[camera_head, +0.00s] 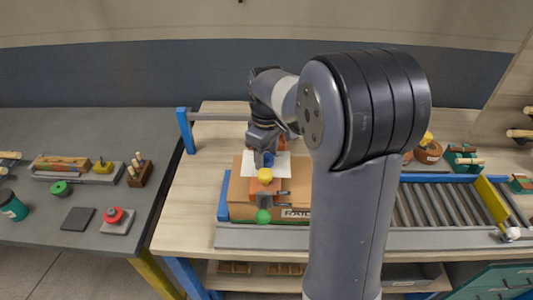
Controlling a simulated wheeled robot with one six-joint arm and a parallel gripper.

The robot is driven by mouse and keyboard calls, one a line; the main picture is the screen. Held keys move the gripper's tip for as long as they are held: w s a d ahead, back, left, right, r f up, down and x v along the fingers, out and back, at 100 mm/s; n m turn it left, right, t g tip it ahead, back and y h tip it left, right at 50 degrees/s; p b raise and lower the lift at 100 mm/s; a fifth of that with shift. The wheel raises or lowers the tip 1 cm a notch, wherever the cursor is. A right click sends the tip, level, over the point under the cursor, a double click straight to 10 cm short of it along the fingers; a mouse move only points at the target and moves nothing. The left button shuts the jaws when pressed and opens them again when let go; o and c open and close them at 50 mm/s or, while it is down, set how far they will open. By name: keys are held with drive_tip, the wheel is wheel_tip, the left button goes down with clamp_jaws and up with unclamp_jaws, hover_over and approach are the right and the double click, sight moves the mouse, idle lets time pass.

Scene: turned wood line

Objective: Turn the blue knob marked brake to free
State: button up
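A small blue part (267,159), which looks like the blue knob, shows just below my gripper (265,153), behind a yellow ball knob (265,176). The gripper points down over it, and I cannot tell whether they touch. No brake or free marking is readable, and the knob's setting is hidden. The yellow knob and a green ball knob (263,216) stand in line toward the front, on or before an orange part (275,188). My gripper's fingers are too small and covered to show whether they are open or shut.
A cardboard box (238,190) with a white sheet lies around the knobs on the wooden bench (185,215). A roller conveyor (430,205) runs to the right. My arm hides the middle. On the left grey table stand a red button (115,214) and a teal cup (13,208).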

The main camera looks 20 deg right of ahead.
sight(266, 155)
drive_tip(key=shift+o, duration=0.6)
wheel_tip(266, 155, up, 11)
drive_tip(key=shift+b, duration=0.35)
drive_tip(key=shift+f, duration=0.15)
wheel_tip(266, 155, down, 11)
drive_tip(key=shift+r+p, duration=0.2)
drive_tip(key=shift+p, duration=0.2)
drive_tip(key=shift+f+m, duration=0.1)
drive_tip(key=shift+m, duration=0.2)
